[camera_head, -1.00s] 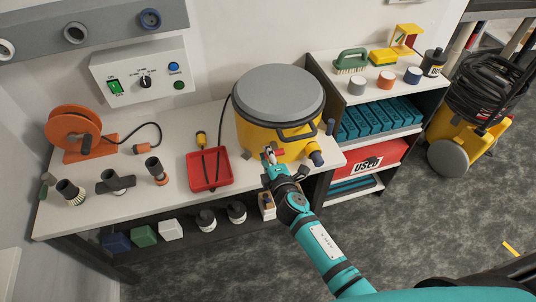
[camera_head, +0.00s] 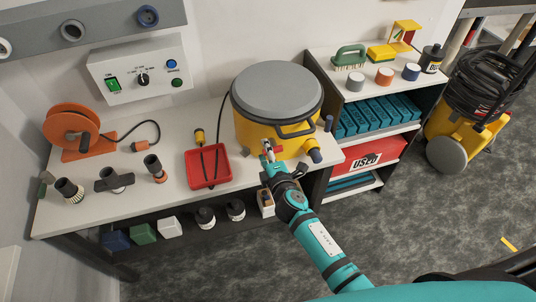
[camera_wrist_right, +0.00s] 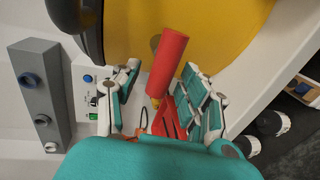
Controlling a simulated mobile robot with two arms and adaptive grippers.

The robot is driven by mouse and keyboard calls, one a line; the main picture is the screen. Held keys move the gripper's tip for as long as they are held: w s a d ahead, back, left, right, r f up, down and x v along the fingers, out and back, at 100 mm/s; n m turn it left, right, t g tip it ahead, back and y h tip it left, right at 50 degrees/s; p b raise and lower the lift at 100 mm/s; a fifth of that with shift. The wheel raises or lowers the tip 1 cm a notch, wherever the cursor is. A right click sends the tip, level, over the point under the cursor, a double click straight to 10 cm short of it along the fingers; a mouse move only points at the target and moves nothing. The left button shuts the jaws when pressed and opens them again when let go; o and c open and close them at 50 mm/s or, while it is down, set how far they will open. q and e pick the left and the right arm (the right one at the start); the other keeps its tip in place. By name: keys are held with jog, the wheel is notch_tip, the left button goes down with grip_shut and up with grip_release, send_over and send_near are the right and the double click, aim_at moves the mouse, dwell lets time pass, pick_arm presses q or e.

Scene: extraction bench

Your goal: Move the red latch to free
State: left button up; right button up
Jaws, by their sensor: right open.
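The red latch (camera_wrist_right: 168,62) is a red cylinder on the front of the yellow drum (camera_wrist_right: 195,22). In the head view only a small red part of the latch (camera_head: 278,149) shows beside my fingers, low on the yellow drum (camera_head: 255,135) with its grey lid. My right gripper (camera_head: 268,150) is at the drum's front, close to the latch. In the right wrist view my right gripper (camera_wrist_right: 158,88) is open, with the latch showing between and beyond its two fingers. I cannot tell whether a finger touches it. My left gripper is not in view.
A dark blue-ended spout (camera_head: 314,155) sticks out right of the latch. A black hose runs along the drum's left side. A shelf unit (camera_head: 345,190) stands at the right.

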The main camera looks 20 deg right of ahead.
jog(key=s+r, duration=0.2)
jog(key=s, duration=0.9)
jog(key=shift+s+d+r, duration=0.15)
jog(key=shift+s+d, duration=0.05)
jog(key=shift+s, duration=0.2)
jog(key=s+d+f+m+g, duration=0.1)
jog(key=s+f+m+g, duration=0.4)
jog(key=f, duration=0.9)
jog(key=s+d+f+m+g, duration=0.2)
jog(key=s+f, duration=0.5)
jog(key=f, duration=0.7)
jog(key=s+d+f+m+g, duration=0.2)
jog(key=s+f, duration=0.3)
jog(key=s, duration=0.4)
jog(key=s+d+f+m+g, duration=0.2)
jog(key=s+f+m+g, duration=0.1)
jog(key=s, duration=0.6)
jog(key=s+d+f+m+g, duration=0.2)
jog(key=s+f+m, duration=0.2)
jog(key=s+f, duration=0.4)
jog(key=shift+s+g+h, duration=0.3)
jog(key=shift+s+g, duration=0.1)
jog(key=shift+s, duration=0.2)
